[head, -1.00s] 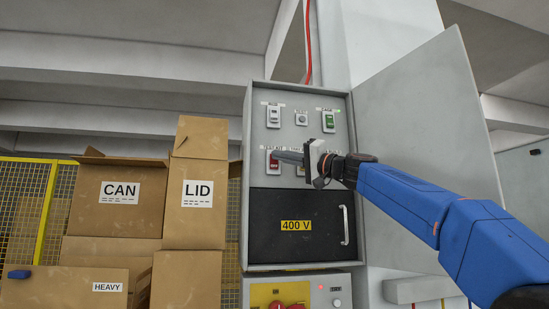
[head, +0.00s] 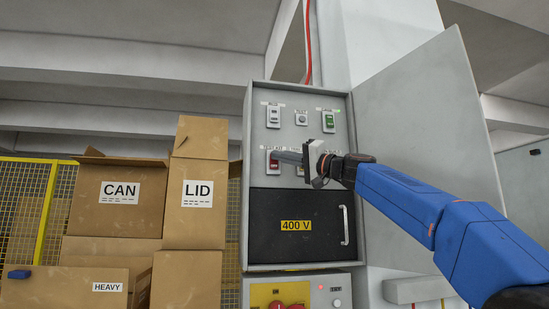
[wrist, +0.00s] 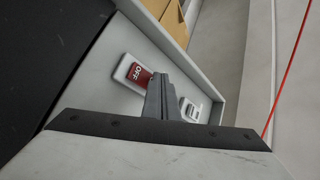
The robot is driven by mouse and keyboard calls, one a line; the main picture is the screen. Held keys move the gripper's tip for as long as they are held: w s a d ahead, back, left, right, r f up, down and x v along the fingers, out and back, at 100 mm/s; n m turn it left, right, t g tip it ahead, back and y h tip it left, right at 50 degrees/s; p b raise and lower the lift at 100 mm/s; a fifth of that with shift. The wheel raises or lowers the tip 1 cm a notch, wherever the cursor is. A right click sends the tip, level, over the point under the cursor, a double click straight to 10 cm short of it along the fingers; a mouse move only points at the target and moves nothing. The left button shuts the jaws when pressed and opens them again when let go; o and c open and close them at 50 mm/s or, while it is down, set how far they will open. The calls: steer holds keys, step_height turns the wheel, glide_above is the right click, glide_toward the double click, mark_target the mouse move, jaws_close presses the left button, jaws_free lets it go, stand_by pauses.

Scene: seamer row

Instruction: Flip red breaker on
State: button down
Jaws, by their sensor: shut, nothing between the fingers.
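The red breaker (head: 272,162) sits in the lower left of the upper panel in the open grey cabinet. In the wrist view the red breaker (wrist: 138,74) reads OFF. My gripper (head: 279,156) is shut and empty, reaching in from the right with its fingertips at the breaker. In the wrist view the shut fingers (wrist: 157,80) overlap the breaker's edge; whether they touch it I cannot tell.
A white switch (head: 273,116), a small round button (head: 301,118) and a green breaker (head: 329,121) sit above. A black 400 V cover (head: 270,225) lies below. The open cabinet door (head: 415,120) stands to the right, behind my arm. Stacked cartons (head: 205,225) stand left of the cabinet.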

stand_by(0.6)
steer(key=shift+s+d+f, duration=0.1)
steer(key=shift+s+d, duration=0.1)
steer(key=shift+s, duration=0.45)
steer(key=shift+s, duration=0.1)
steer(key=s, duration=0.1)
steer(key=s+d, duration=0.1)
steer(key=s, duration=0.2)
steer(key=shift+s+d+f, duration=0.2)
steer(key=shift+s+f, duration=0.1)
stand_by(0.4)
